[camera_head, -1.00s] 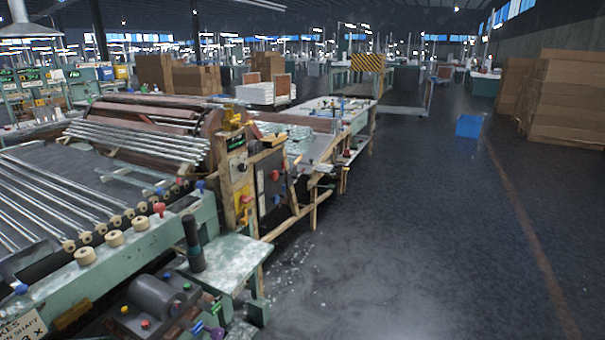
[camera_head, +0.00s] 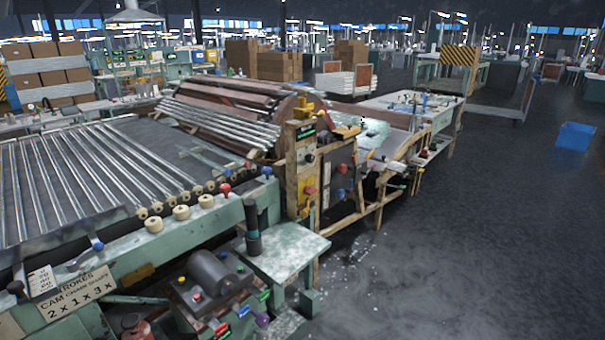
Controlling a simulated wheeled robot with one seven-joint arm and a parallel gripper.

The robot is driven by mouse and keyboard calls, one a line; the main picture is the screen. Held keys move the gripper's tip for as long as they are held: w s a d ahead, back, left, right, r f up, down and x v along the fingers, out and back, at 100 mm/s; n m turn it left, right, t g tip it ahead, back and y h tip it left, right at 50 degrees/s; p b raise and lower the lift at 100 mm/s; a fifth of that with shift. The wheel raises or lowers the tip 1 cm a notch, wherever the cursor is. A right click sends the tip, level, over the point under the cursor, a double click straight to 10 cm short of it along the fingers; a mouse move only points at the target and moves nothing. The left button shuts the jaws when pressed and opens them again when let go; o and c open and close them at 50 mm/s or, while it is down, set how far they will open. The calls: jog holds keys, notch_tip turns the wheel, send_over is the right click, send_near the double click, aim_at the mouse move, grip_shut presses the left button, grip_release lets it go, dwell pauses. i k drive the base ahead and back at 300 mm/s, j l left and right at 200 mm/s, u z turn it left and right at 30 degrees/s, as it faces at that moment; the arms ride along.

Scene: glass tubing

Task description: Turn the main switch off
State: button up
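The glass tubing machine (camera_head: 225,215) fills the left and middle of the head view, with rows of glass tubes lying on it. An upright control panel (camera_head: 297,172) stands at its right end. The panel carries a black knob on a light plate (camera_head: 310,157) and a yellow plate with a red knob (camera_head: 310,190). A dark box (camera_head: 341,172) with red and blue knobs sits right beside it. I cannot tell which of these is the main switch, or its position. My gripper is not in view.
A green table (camera_head: 284,252) with a dark upright cylinder (camera_head: 252,228) stands in front of the panel. A grey motor (camera_head: 214,274) with coloured buttons is at the lower middle. Open floor (camera_head: 440,260) lies to the right. A blue bin (camera_head: 575,136) stands further back.

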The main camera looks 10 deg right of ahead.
aim_at(308, 190)
jog(key=i+l+u, duration=0.15)
jog(key=i+l, duration=1.85)
jog(key=i, duration=0.05)
